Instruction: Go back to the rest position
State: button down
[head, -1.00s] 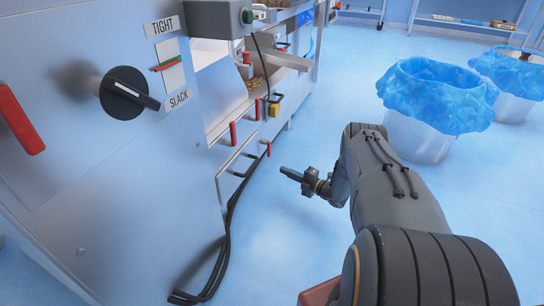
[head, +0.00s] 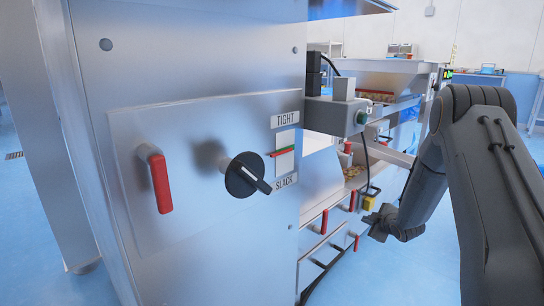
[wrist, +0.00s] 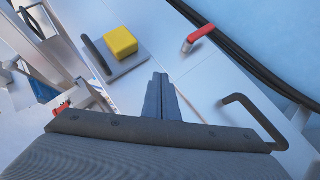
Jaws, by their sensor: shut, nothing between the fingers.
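My gripper (head: 376,226) is at the right in the head view, at the end of my dark grey arm, in front of the machine's lower side. In the wrist view my gripper (wrist: 161,82) shows its fingers together with nothing between them. A black knob (head: 247,175) sits on the machine's metal panel, its pointer toward the lower right. Beside it is a gauge (head: 284,154) between the labels TIGHT and SLACK, with a red pointer near a green mark.
A red handle (head: 159,183) is on the panel's left. The wrist view shows a yellow block (wrist: 120,42) on a plate, a red-tipped handle (wrist: 199,36), a dark bent handle (wrist: 253,118) and black cables (wrist: 250,55) close around my gripper. Open blue floor (head: 400,275) lies below my arm.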

jog(key=s+a+r+m+g+h, duration=0.1)
jog(key=s+a+r+m+g, duration=0.1)
jog(key=s+a+r+m, duration=0.45)
jog(key=s+a+r+m+g+h, duration=0.15)
jog(key=s+r, duration=0.25)
jog(key=s, duration=0.6)
jog(key=s+a+r+m+g, duration=0.1)
jog(key=s+a+g, duration=0.15)
jog(key=s, duration=0.55)
jog(key=s+a+r+m+g+y, duration=0.15)
jog(key=s+a, duration=0.25)
jog(key=s, duration=0.5)
jog(key=s+a+r+m+g, duration=0.1)
jog(key=s+a+m+g, duration=0.15)
jog(key=s, duration=0.55)
jog(key=s+r+p, duration=0.5)
jog(key=r+p, duration=0.8)
jog(key=s+r+g+p, duration=0.1)
jog(key=s+r+p, duration=0.5)
jog(key=r+p, duration=0.7)
jog(key=s+r+p, duration=0.5)
jog(key=r+p, duration=0.8)
jog(key=p, duration=0.1)
jog(key=shift+s+a+r+n+g, duration=0.15)
jog(key=shift+s+a+n+g, duration=0.15)
jog(key=shift+g, duration=0.1)
